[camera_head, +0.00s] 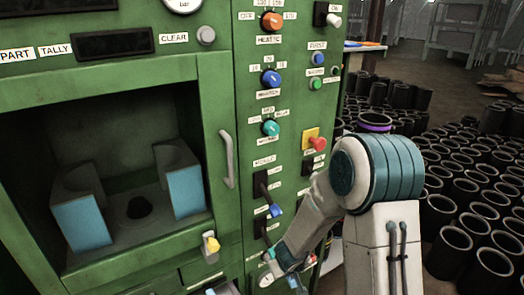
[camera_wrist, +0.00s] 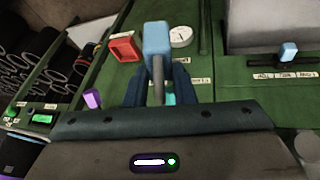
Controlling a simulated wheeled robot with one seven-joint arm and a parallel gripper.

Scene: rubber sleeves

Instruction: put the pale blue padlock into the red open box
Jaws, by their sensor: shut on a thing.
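My gripper (camera_wrist: 159,84) is in the middle of the wrist view, its dark blue fingers shut around a grey bar. The bar joins a pale blue block, which looks like the padlock (camera_wrist: 157,39). The red open box (camera_wrist: 125,47) shows just left of the padlock in the wrist view, with a gap between them in the picture. In the head view my gripper (camera_head: 275,263) is low beside the green panel. There the padlock is too small to tell from nearby parts, and I cannot make out the red box.
The green machine panel (camera_head: 222,72) carries knobs, buttons and levers close to my arm, including a blue-tipped lever (camera_head: 275,210). A grey door handle (camera_head: 228,160) sticks out at the left. Many black sleeves (camera_head: 448,252) stand on the floor at the right.

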